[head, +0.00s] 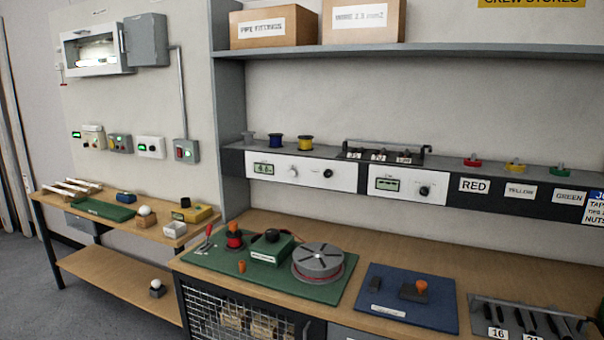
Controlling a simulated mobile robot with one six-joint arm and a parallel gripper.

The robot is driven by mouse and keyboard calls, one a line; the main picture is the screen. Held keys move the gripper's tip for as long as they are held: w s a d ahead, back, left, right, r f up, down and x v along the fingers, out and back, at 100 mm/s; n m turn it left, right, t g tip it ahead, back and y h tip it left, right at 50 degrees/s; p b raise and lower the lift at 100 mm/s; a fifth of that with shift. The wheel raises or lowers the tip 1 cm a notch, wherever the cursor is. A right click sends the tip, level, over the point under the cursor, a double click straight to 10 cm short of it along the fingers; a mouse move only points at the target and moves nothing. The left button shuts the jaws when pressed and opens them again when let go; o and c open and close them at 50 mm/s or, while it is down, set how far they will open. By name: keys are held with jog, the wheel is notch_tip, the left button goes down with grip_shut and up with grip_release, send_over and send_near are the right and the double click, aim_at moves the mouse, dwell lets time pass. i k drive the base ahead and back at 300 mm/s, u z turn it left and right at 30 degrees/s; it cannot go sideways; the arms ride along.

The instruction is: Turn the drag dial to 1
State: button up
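No dial has a label I can read as "drag". A green box (271,250) with a black knob (271,235) on top sits on the green mat, and its front label is too small to read. A white panel (311,174) on the shelf front has a small display and two knobs, a pale one (293,171) and a dark one (327,173). A second white panel (405,194) has a display and a black knob (424,191). The knobs' settings cannot be made out. My gripper is not in view.
On the green mat (215,266) a grey slotted reel (318,261) stands right of the green box, a red spool (234,238) left of it. A blue mat (437,316) and a tool rack (530,320) lie further right. A side table (150,232) stands left.

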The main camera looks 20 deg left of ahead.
aim_at(327, 172)
jog(key=z, duration=0.55)
jog(key=k, duration=0.15)
jog(key=u, duration=2.8)
jog(key=i, duration=0.8)
jog(key=u, duration=0.3)
